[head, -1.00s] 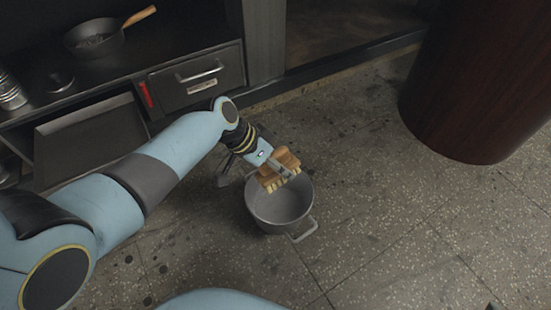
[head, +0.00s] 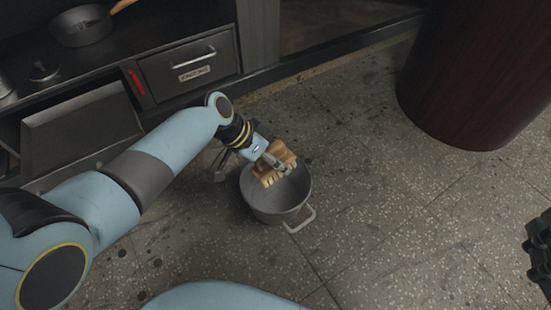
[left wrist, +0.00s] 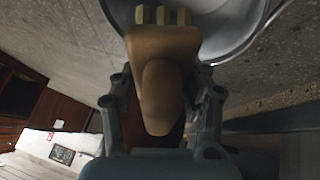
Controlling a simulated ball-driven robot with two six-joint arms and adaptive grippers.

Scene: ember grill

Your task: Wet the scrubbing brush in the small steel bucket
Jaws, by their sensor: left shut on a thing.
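The scrubbing brush (head: 284,154) has a tan wooden body and pale bristle tufts. My left gripper (head: 277,165) is shut on it. In the head view the brush is over the mouth of the small steel bucket (head: 276,212), near its back rim, with the bristles toward the bucket. In the left wrist view the brush (left wrist: 160,75) sits between the two fingers, and its tufts overlap the bucket (left wrist: 228,22). I cannot tell whether the bristles touch water. My right gripper (head: 541,250) is only partly in view, dark, at the right edge.
The bucket stands on a speckled tile floor with a handle (head: 300,220) at its front right. A dark cabinet with a drawer (head: 190,68) and a pan (head: 84,26) is at the back left. A large dark red cylinder (head: 470,75) stands at the back right.

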